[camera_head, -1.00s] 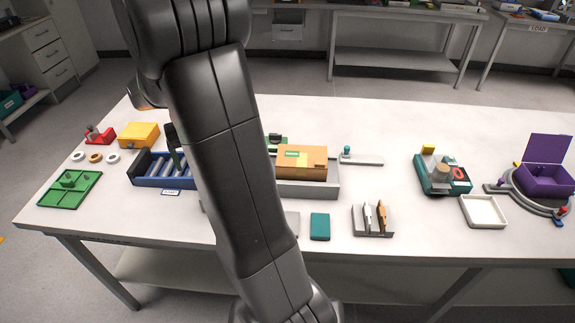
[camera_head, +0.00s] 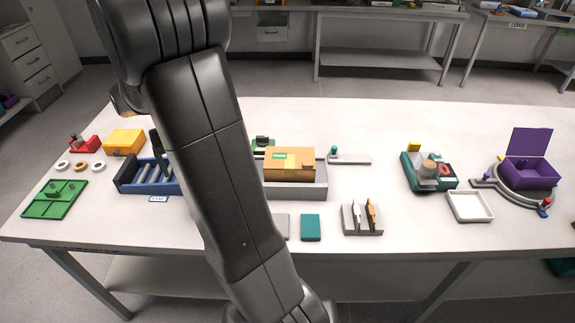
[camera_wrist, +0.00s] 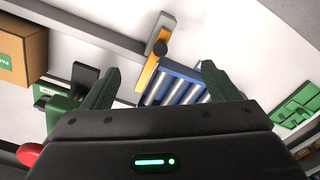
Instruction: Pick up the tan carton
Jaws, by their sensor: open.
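The tan carton (camera_head: 290,164) sits in a grey tray (camera_head: 296,190) near the middle of the table in the head view. It has a green label and a yellowish patch. In the wrist view the carton (camera_wrist: 22,48) is at the upper left, partly cut off by the picture edge. My gripper (camera_wrist: 160,82) shows in the wrist view with its two green fingers apart and no object between them. The carton is off to the left of the fingers, not touching them. In the head view my arm hides the gripper's fingers.
A blue roller rack (camera_head: 150,176) stands left of my arm, and also shows beyond the fingers in the wrist view (camera_wrist: 172,88). A teal block (camera_head: 311,228) and a grey holder (camera_head: 362,220) lie in front of the tray. A purple box (camera_head: 530,172) stands far right.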

